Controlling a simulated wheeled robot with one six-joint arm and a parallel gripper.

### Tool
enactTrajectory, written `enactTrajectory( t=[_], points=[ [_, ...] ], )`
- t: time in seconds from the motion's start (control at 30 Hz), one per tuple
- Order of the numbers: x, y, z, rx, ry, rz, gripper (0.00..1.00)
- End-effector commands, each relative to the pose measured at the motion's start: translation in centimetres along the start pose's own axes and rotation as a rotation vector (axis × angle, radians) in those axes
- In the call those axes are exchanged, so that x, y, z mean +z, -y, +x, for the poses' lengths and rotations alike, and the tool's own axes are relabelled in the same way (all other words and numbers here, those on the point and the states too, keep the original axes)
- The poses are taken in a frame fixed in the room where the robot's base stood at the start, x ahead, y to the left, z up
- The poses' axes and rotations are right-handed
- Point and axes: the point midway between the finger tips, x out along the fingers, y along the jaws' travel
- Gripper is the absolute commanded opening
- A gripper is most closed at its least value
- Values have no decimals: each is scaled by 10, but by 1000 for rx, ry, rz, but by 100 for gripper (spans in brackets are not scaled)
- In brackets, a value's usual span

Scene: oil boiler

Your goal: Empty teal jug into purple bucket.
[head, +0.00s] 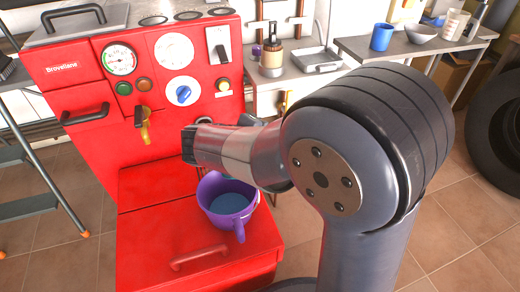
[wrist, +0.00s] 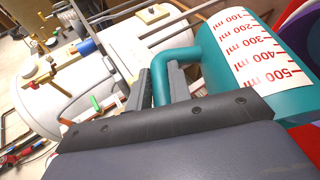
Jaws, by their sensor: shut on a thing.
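The teal jug (wrist: 218,70) shows in the wrist view, with a white label of red ml marks up its side. My gripper (wrist: 162,88) is shut on the jug's handle, one dark finger on each side of it. The jug's rim and contents are out of view. The purple bucket (head: 238,225) stands upright on the low red ledge of the boiler in the head view, with a blue, liquid-like surface inside. My arm reaches over behind the bucket and hides the jug and fingers there. A purple patch at the wrist view's right edge may be the bucket.
The red boiler (head: 90,150) with gauges and knobs rises behind the ledge (head: 150,235). A brass tap (head: 146,133) juts from its front. A side table (head: 350,45) holds a blue mug (head: 381,37) and a grey bowl (head: 421,34). A metal stepladder stands at left.

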Motion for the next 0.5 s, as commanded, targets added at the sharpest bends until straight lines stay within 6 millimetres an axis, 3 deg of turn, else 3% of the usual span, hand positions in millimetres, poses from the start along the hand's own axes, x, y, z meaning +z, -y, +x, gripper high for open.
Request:
enactTrajectory(
  t=[0.5],
  points=[
    [-3, 2, -5, 59, 12, -23, 0]
  ],
)
